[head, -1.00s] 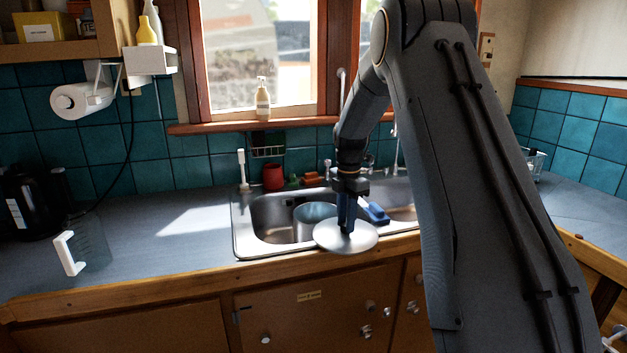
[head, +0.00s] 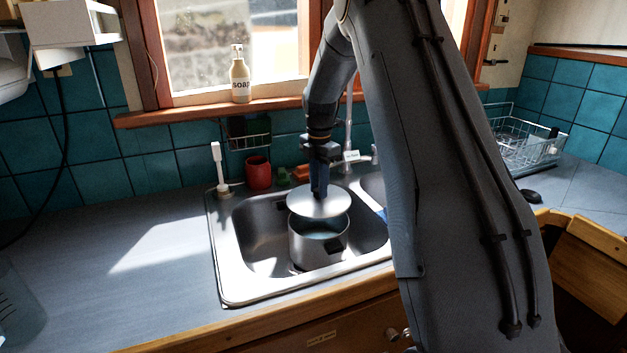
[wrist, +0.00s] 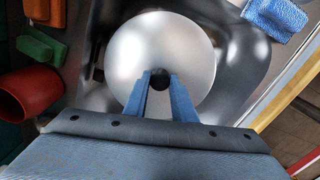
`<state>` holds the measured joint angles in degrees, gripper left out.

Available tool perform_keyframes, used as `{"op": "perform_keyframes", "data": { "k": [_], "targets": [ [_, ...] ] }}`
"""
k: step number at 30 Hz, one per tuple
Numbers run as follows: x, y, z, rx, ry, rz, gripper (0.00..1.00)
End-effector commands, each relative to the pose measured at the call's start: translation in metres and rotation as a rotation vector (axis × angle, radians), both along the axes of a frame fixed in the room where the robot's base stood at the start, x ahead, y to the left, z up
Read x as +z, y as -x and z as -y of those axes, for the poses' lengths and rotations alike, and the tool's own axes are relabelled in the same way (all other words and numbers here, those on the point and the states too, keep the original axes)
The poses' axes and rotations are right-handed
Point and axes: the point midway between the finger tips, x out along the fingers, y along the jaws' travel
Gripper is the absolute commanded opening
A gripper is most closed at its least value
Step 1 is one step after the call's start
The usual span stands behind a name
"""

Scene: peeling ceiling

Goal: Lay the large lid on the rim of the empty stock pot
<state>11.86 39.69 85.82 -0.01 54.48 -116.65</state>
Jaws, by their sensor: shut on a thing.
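The large lid (head: 319,205) is a round, flat silver disc with a dark knob. My gripper (head: 319,190) is shut on its knob from above, and the two blue fingers meet the knob in the wrist view (wrist: 159,80). The stock pot (head: 318,248) is a silver pot standing in the left sink basin. The lid hangs over the pot's back part, apart from the front rim, and the pot's front inside shows below it. The back rim is hidden by the lid. In the wrist view the lid (wrist: 160,45) covers most of what lies beneath.
The steel sink (head: 232,285) surrounds the pot. A red cup (head: 258,172), green and orange sponges and a white brush (head: 217,165) stand behind it. A blue cloth (wrist: 275,17) lies to one side. The left counter (head: 120,270) is mostly clear.

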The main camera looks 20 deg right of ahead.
Motion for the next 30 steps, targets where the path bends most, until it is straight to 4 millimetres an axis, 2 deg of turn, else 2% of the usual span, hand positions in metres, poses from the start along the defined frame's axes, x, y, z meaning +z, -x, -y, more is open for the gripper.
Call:
{"op": "perform_keyframes", "data": {
  "k": [18,30],
  "targets": [
    [-0.04,0.0,0.0,0.0,0.0,0.0,0.0],
    [-0.041,0.0,0.0,0.0,0.0,0.001,0.0]
  ]
}}
